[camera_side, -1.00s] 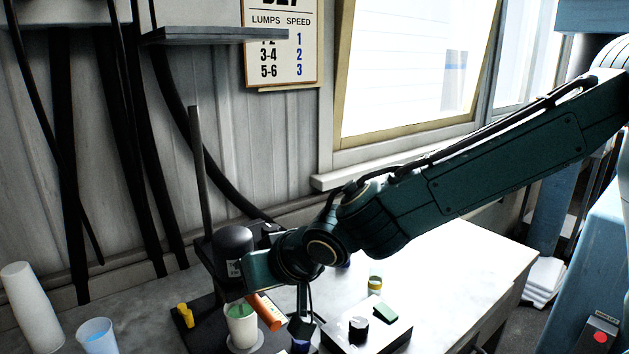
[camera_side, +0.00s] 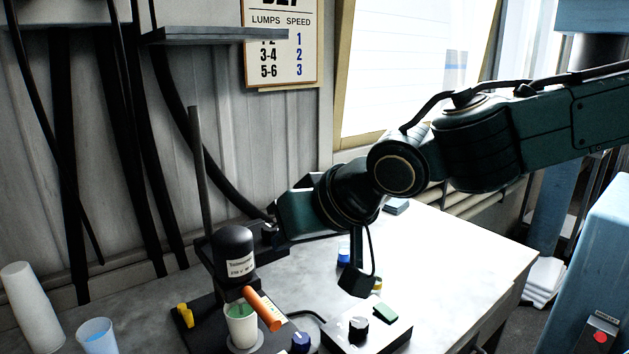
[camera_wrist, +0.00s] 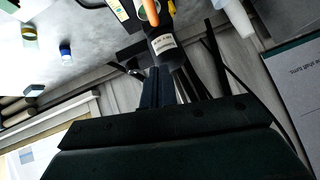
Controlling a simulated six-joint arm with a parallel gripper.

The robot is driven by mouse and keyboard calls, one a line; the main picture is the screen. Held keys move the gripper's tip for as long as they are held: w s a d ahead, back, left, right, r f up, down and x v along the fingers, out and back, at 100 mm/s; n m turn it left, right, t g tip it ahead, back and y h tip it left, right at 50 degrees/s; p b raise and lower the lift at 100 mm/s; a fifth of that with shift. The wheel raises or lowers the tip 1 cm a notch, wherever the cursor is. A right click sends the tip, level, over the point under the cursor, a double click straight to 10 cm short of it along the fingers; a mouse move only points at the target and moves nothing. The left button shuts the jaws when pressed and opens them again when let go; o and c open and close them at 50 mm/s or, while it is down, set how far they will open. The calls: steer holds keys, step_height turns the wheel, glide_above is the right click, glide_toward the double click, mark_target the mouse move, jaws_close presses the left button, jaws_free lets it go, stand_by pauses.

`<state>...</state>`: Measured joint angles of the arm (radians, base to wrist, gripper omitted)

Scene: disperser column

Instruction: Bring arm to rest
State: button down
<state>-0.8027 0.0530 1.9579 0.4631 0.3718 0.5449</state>
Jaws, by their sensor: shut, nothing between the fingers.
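My gripper (camera_side: 276,234) is at the end of my dark green arm, above the bench. It is shut and empty, and its dark fingers also show in the wrist view (camera_wrist: 157,84). The black disperser motor (camera_side: 233,250) with a pale label is just left of the gripper in the side view. The motor also shows beyond the fingers in the wrist view (camera_wrist: 164,46). A white cup (camera_side: 241,328) with green contents stands below the motor. An orange-handled tool (camera_side: 262,309) leans beside the cup, below my gripper.
A white control box (camera_side: 388,333) with a black knob stands right of the cup. A blue cup (camera_side: 97,337) and white cup stack (camera_side: 30,303) are at left. The right of the bench (camera_side: 455,265) is clear.

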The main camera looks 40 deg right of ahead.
steer(key=shift+s+r, duration=0.25)
steer(key=shift+d, duration=0.15)
steer(key=s+d+f+g+h, duration=0.1)
steer(key=s+d, duration=0.6)
steer(key=d, duration=0.4)
steer(key=s+d+g, duration=0.2)
steer(key=s+d, duration=0.4)
steer(key=d, duration=0.5)
steer(key=s+d+f+n, duration=0.1)
steer(key=s+d+f, duration=0.2)
steer(key=s, duration=0.5)
steer(key=shift+s+f+g+h, duration=0.2)
steer(key=shift+s+g+h, duration=0.1)
steer(key=shift+h, duration=0.1)
